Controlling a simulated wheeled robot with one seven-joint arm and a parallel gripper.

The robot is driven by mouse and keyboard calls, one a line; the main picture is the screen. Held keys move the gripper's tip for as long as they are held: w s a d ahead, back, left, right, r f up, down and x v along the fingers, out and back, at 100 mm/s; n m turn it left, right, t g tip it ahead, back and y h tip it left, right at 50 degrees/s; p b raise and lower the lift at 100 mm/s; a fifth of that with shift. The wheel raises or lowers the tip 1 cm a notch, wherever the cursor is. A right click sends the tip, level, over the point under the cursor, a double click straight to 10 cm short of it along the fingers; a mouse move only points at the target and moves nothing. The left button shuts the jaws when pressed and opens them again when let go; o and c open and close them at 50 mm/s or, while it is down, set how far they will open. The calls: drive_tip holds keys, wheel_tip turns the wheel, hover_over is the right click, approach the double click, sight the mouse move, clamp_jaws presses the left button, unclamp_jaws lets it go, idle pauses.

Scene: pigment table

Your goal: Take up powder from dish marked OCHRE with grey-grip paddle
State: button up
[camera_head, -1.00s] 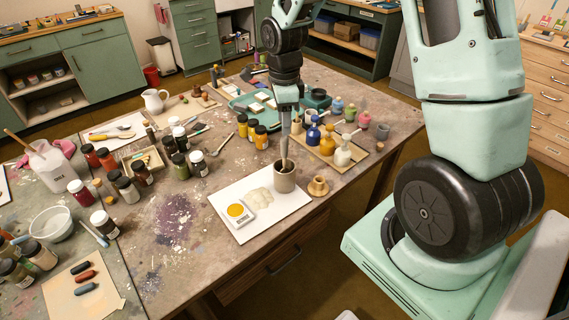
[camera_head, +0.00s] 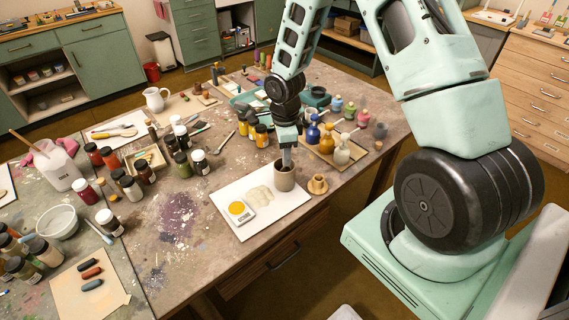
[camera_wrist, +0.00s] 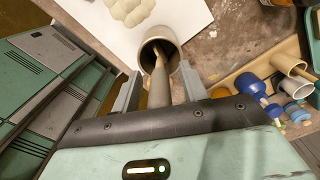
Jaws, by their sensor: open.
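The white dish (camera_head: 247,219) holds bright yellow powder and has a dark label that seems to read OCHRE. It sits on a white board just left of a grey-beige cup (camera_head: 284,179). The cup also shows in the wrist view (camera_wrist: 174,48). The paddle (camera_wrist: 159,84) stands tilted in the cup, its grey grip up and its lower end hidden inside. My gripper (camera_wrist: 158,85) is open, with one finger on each side of the grip and gaps visible. In the head view my gripper (camera_head: 287,150) is right above the cup.
A pale lumpy palette (camera_head: 259,199) lies on the white board (camera_head: 290,221) between dish and cup. A small brass-coloured pot (camera_head: 317,184) stands close right of the cup. A wooden tray (camera_head: 335,158) with coloured bottles is behind right.

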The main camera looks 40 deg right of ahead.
clamp_jaws()
drive_tip(key=shift+r, duration=0.1)
wheel_tip(320, 180, up, 10)
drive_tip(key=shift+f+b, duration=0.1)
drive_tip(key=shift+b, duration=0.65)
drive_tip(key=c, duration=0.8)
unclamp_jaws()
drive_tip(key=shift+c, duration=0.2)
